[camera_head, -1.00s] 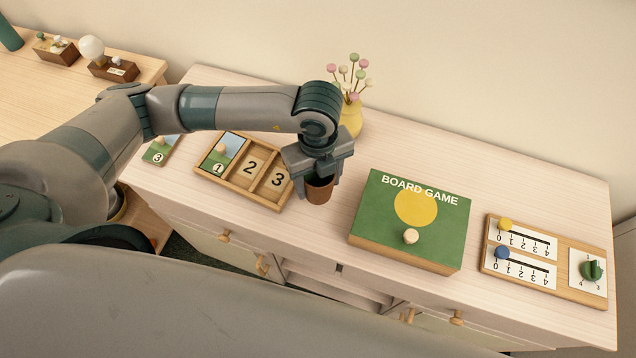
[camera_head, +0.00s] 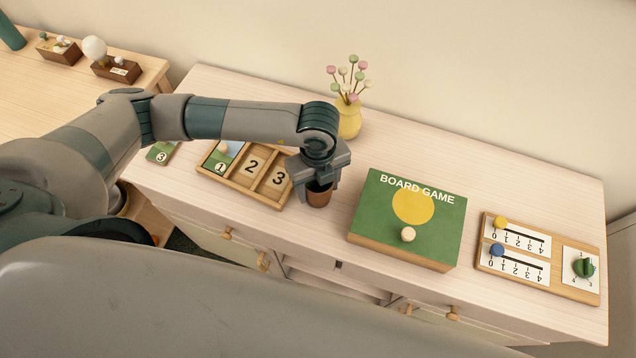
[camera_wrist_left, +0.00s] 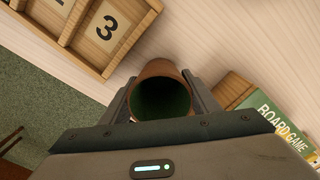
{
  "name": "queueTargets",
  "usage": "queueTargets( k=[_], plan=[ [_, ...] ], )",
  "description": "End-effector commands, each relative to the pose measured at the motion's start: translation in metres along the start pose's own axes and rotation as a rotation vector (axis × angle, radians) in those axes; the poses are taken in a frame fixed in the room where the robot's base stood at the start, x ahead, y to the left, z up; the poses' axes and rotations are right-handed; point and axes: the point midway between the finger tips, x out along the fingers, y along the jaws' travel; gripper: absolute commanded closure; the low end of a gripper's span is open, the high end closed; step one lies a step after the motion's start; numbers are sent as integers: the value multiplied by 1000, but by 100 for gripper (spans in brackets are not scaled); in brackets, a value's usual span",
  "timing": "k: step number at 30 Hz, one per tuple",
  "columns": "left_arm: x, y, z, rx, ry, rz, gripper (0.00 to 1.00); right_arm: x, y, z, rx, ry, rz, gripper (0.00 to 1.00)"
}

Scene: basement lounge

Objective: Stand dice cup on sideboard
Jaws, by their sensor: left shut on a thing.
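The brown dice cup (camera_head: 319,196) is at the front part of the pale wooden sideboard (camera_head: 520,185), between the numbered tray and the board game box. My left gripper (camera_head: 318,183) is shut on the cup from above. In the left wrist view, the cup (camera_wrist_left: 163,92) sits between the two fingers, its open mouth facing the camera and its green inside showing. The cup looks upright. I cannot tell whether its base touches the sideboard. My right gripper is not in view.
A wooden tray (camera_head: 246,182) with compartments numbered 1, 2 and 3 lies left of the cup. A green board game box (camera_head: 390,222) lies right of it. A yellow vase (camera_head: 349,118) stands behind, and a score board (camera_head: 530,262) lies far right.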

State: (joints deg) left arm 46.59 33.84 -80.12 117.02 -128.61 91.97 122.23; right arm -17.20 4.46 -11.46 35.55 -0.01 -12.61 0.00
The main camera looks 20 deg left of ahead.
Motion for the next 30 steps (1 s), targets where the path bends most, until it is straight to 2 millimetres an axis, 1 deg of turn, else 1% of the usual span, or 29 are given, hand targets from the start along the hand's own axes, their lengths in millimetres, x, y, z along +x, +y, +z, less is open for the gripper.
queueTargets(
  k=[5, 9, 10, 11, 12, 20, 25, 27, 30],
  plan=[
    [0, 0, 0, 0, 0, -1, 67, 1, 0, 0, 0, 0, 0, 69],
    [5, 0, 0, 0, 0, 0, 67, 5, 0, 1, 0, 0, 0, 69],
    [3, 0, 0, 0, -1, -1, 37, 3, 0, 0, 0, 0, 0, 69],
    [3, 0, 0, 0, -1, -1, 30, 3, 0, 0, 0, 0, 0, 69],
    [3, 0, 0, 0, -1, 0, 26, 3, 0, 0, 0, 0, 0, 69],
    [2, 0, 0, -1, -1, 0, 26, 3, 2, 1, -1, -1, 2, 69],
    [-2, 0, 0, -1, -1, -1, 26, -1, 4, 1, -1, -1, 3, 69],
    [-4, -1, 1, -1, -1, -2, 26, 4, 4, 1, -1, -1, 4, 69],
    [-14, -1, 1, -1, -1, -4, 26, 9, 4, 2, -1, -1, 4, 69]
  ],
)
